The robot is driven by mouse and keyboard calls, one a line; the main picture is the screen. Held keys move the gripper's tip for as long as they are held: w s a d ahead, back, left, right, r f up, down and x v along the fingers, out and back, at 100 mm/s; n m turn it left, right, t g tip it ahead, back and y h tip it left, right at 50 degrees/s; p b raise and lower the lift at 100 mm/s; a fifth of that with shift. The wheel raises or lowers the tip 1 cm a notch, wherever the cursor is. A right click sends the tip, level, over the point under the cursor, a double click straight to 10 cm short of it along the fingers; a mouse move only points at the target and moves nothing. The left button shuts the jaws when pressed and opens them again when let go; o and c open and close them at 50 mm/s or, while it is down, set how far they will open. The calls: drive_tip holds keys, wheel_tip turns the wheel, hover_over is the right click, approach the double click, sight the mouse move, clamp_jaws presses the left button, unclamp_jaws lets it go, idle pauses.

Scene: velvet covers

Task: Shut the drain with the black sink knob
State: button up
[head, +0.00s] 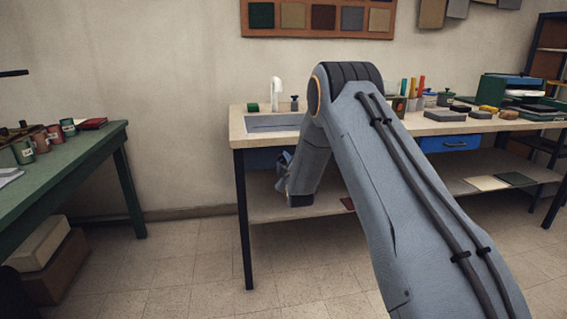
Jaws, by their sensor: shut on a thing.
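The pale sink (272,123) is set into the left end of the cream workbench top, with a white tap (276,92) behind it. A small dark knob (294,103) stands upright at the sink's back edge, right of the tap; it looks dark blue to black. The drain is too small to make out. My arm bends over the bench and its end hangs down at the front. My gripper (284,160), small and partly hidden by my wrist, is low before the bench's front edge, apart from the knob. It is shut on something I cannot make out.
A green block (253,107) lies left of the tap. Pots, tools and dark blocks (444,115) crowd the bench's right side, above a blue drawer (449,143). A green table (85,145) with tins stands at left. The tiled floor between is clear.

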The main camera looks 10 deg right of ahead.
drive_tip(key=o, duration=1.1)
drive_tip(key=shift+c, duration=0.2)
drive_tip(key=s, duration=0.7)
drive_tip(key=shift+s, duration=0.4)
drive_tip(key=shift+a, duration=0.1)
